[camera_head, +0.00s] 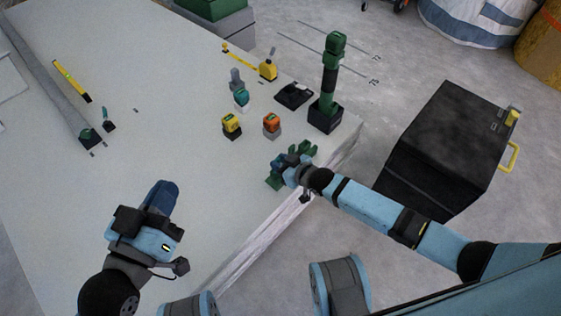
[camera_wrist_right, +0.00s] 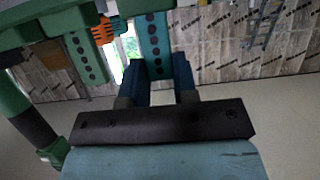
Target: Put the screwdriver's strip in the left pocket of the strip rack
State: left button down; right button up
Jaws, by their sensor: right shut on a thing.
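My right gripper (camera_head: 283,172) is at the right edge of the pale table, among dark green pieces (camera_head: 301,150). In the right wrist view its two blue fingers (camera_wrist_right: 160,80) are closed on a green strip (camera_wrist_right: 153,38) with a row of dark holes. Another green strip with dark holes (camera_wrist_right: 85,57) hangs to its left, and an orange ribbed piece (camera_wrist_right: 104,31) shows between them. I cannot tell which piece is the screwdriver or the rack's left pocket. My left gripper (camera_head: 162,195) is above the table's near left part; its finger gap is hidden.
A tall green and black post (camera_head: 329,85) stands at the table's right edge. Yellow (camera_head: 231,126) and orange-topped (camera_head: 271,125) blocks, a black pad (camera_head: 293,95) and a yellow bottle (camera_head: 268,68) stand nearby. A black case (camera_head: 440,145) is on the floor. The table's middle is clear.

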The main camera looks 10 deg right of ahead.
pick_arm(q)
jog(key=shift+r, duration=0.25)
dwell(0.6)
dwell(0.3)
pick_arm(e)
jog(key=o, duration=1)
jog(key=shift+c, duration=0.2)
jog(key=shift+f, duration=0.1)
pick_arm(q)
notch_tip(320, 180, up, 7)
jog(key=t+p, duration=0.2)
jog(key=p, duration=0.4)
jog(key=shift+s+a+f, duration=0.15)
jog(key=shift+s+a, duration=0.05)
jog(key=shift+a, duration=0.15)
pick_arm(e)
jog(key=v, duration=1.4)
